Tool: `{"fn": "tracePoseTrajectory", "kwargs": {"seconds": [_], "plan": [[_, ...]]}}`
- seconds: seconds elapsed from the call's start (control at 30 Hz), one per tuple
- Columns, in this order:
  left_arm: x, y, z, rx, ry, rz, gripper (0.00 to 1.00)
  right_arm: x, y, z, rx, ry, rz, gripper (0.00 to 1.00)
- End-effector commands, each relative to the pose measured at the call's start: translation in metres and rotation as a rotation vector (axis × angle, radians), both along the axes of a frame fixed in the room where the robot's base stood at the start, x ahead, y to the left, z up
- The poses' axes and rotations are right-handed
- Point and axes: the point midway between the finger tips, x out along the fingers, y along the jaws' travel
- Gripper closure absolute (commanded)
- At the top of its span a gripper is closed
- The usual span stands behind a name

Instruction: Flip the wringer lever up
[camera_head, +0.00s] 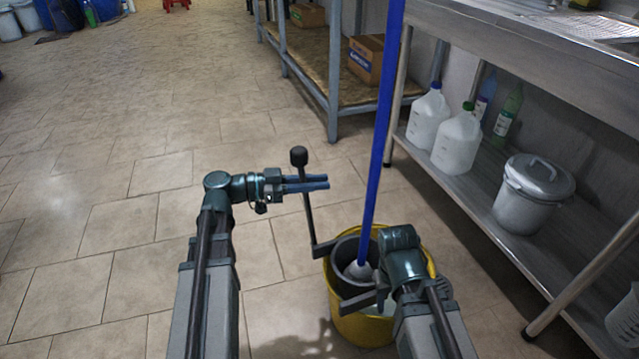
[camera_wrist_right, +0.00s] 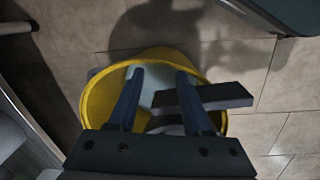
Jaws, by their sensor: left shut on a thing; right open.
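The yellow bucket (camera_head: 362,328) stands on the floor at lower centre, with a dark grey wringer (camera_head: 347,250) in its top. The wringer lever (camera_head: 309,215) rises from the wringer's left side, nearly upright with a slight lean left, and ends in a black knob (camera_head: 298,157). My left gripper (camera_head: 318,183) is shut on the lever's shaft just below the knob. A blue mop handle (camera_head: 380,140) stands up out of the wringer. My right gripper (camera_wrist_right: 158,75) is open over the bucket; a dark flat bar (camera_wrist_right: 222,95) shows beside its right finger in the right wrist view.
A rack with a cardboard box (camera_head: 367,60) stands behind. The tiled floor to the left is clear.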

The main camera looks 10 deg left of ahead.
Motion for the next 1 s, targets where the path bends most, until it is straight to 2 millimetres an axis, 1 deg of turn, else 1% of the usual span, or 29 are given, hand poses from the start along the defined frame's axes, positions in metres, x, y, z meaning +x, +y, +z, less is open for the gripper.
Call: {"fn": "tracePoseTrajectory", "kwargs": {"seconds": [0.23,0.27,0.4,0.43,0.67,0.77,0.87,0.97,1.0], "plan": [[0.001,0.001,-0.001,0.003,0.001,0.003,1.00,0.000,0.000,0.000,0.000,0.000,0.000,0.51],[0.001,0.001,-0.001,0.003,0.001,0.003,0.79,0.000,0.000,0.000,0.000,0.000,0.000,0.51],[0.001,0.001,-0.001,0.002,0.001,0.003,0.54,0.000,0.000,0.000,0.000,0.000,0.000,0.51],[0.001,0.001,0.000,0.002,0.001,0.003,0.51,0.000,0.000,0.000,0.000,0.000,0.000,0.51],[0.001,0.001,0.000,0.001,0.000,0.003,0.51,0.000,0.000,0.000,0.000,0.000,0.000,0.51],[0.000,0.004,0.000,0.001,0.000,0.004,0.51,0.000,0.000,0.000,0.000,0.000,0.000,0.51],[-0.004,0.014,0.001,0.001,0.000,0.005,0.51,0.000,0.000,0.001,0.000,0.000,0.000,0.51],[-0.011,0.031,0.002,0.001,0.000,0.007,0.51,0.000,0.000,0.002,0.000,0.000,0.000,0.51],[-0.013,0.040,0.002,0.001,0.000,0.008,0.51,0.000,0.000,0.002,0.000,0.000,0.000,0.51]]}}
